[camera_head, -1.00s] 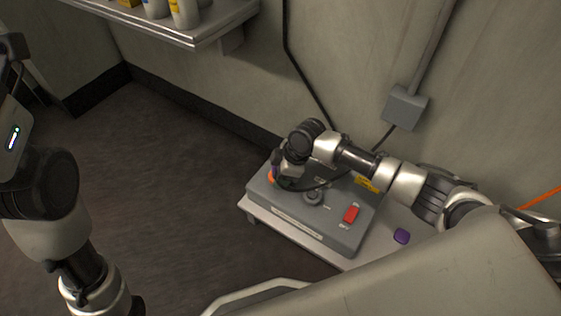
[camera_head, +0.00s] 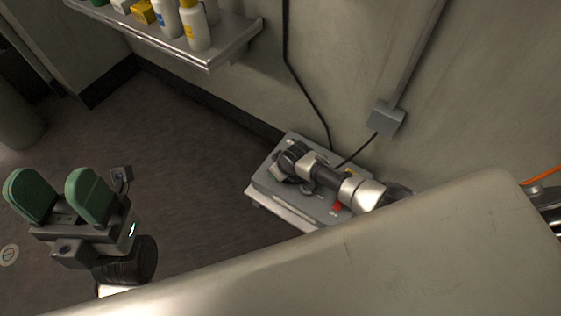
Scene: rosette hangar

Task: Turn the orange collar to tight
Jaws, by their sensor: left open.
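The grey control box (camera_head: 320,212) sits on a light low stand beside the wall. My right arm reaches across the box from the right, and its wrist is over the box's left part. The right gripper's fingers are hidden or too small to make out. The orange collar does not show now; the right arm covers that part of the box. A red switch (camera_head: 337,207) shows beside the arm. My left gripper (camera_head: 59,192), with two green finger pads, is open and empty at the lower left, well away from the box.
A metal shelf (camera_head: 209,62) with bottles (camera_head: 195,28) and small boxes hangs at the upper left. A grey junction box (camera_head: 386,117) and a black cable are on the wall. A large pale surface covers the lower right. The floor at left centre is clear.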

